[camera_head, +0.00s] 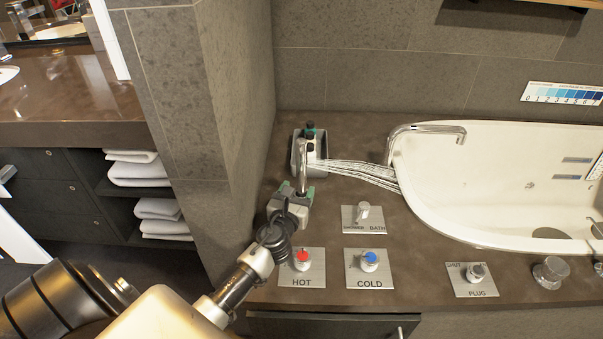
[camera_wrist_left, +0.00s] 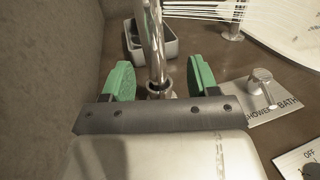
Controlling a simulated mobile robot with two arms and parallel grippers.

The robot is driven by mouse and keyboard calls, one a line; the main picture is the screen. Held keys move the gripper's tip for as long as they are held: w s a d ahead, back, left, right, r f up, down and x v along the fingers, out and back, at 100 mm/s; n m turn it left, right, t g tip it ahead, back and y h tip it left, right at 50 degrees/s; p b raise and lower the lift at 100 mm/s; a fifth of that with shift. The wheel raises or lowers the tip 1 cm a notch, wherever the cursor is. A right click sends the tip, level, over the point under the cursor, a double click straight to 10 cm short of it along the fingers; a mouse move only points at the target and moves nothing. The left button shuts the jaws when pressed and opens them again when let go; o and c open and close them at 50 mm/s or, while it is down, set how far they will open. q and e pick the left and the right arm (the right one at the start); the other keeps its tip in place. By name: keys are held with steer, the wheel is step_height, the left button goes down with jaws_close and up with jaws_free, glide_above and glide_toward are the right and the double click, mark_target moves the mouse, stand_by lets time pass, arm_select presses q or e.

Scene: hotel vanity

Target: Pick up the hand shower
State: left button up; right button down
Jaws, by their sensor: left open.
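The hand shower (camera_head: 303,176) is a chrome, upright piece on the brown counter, left of the bathtub. Thin white streams run from near its top to the right, toward the tub. In the left wrist view its chrome shaft (camera_wrist_left: 154,45) rises from a round holder on the counter. My left gripper (camera_head: 299,191) is open, with its green fingers on either side of the shaft. The left wrist view also shows the open fingers (camera_wrist_left: 161,77), with visible gaps beside the shaft. My right gripper is in neither view.
A grey caddy (camera_head: 297,153) with small bottles stands just behind the hand shower. A tiled wall is close on the left. The shower/bath plate (camera_head: 352,223), hot knob (camera_head: 302,261) and cold knob (camera_head: 369,261) are to the right and front. The tub spout (camera_head: 430,129) stands farther right.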

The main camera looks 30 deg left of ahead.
mark_target(300, 180)
arm_select(q)
steer(key=x, duration=0.3)
steer(key=shift+w+a, duration=0.2)
steer(key=x, duration=0.1)
steer(key=b+x, duration=0.1)
steer(key=x, duration=0.1)
steer(key=shift+w+a+f, duration=0.15)
steer(key=shift+w+a, duration=0.05)
steer(key=shift+a, duration=0.15)
steer(key=shift+w+a, duration=0.1)
steer(key=shift+w, duration=0.25)
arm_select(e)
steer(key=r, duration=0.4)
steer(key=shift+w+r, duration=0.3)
arm_select(q)
jaws_close()
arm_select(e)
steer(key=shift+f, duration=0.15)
